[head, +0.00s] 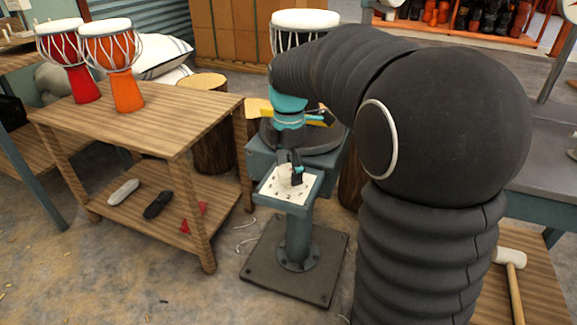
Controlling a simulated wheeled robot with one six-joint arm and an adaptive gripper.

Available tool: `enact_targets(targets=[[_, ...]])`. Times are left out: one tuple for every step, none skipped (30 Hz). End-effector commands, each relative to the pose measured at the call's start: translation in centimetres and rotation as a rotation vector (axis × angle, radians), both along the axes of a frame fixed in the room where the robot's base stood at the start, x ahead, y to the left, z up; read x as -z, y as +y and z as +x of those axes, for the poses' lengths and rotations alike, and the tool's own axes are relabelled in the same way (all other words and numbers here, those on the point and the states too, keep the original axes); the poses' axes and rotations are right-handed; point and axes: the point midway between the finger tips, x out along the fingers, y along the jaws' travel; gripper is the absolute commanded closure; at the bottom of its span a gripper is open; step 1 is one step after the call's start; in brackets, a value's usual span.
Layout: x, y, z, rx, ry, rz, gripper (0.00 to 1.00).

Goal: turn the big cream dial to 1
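The cream dial (284,171) sits on a white marked plate (277,188) on the sloping front panel of a teal pedestal machine (298,225). My gripper (293,176) comes down from above and is right at the dial. Its dark fingers hide part of the dial. I cannot tell whether they touch it or are closed around it. The marks on the plate are too small to read with certainty, and the dial's pointer cannot be made out.
A wooden table (165,125) at left carries two goblet drums, red (82,80) and orange (127,92). Several small items lie on its lower shelf. A pale-headed mallet (512,262) lies at lower right. Bare floor shows between table and pedestal.

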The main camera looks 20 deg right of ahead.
Motion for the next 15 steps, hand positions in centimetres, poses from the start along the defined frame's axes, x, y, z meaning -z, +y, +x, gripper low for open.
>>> enact_targets(targets=[[0.0, 0.0, 0.0, 0.000, -0.001, 0.000, 0.18], [0.0, 0.0, 0.0, 0.000, -0.001, 0.000, 0.18], [-0.1, 0.0, 0.0, 0.000, -0.002, 0.000, 0.18], [-0.1, 0.0, 0.0, 0.000, -0.002, 0.000, 0.18], [-0.1, 0.0, 0.0, 0.000, -0.002, 0.000, 0.18], [-0.1, 0.0, 0.0, 0.000, -0.002, 0.000, 0.18], [-0.1, 0.0, 0.0, 0.000, -0.002, 0.000, 0.18], [-0.1, 0.0, 0.0, 0.000, -0.002, 0.000, 0.18], [-0.2, 0.0, 0.0, 0.000, -0.003, 0.000, 0.18], [-0.3, 0.0, 0.1, 0.000, -0.003, 0.000, 0.18], [-0.5, 0.0, 0.1, 0.000, -0.003, 0.000, 0.18], [-0.9, 0.0, 0.1, 0.000, -0.004, 0.000, 0.18], [-1.2, 0.0, 0.1, 0.000, -0.005, 0.000, 0.18], [-1.6, 0.0, 0.1, 0.000, -0.006, 0.000, 0.18], [-2.2, 0.0, 0.1, 0.000, -0.006, 0.000, 0.18]])
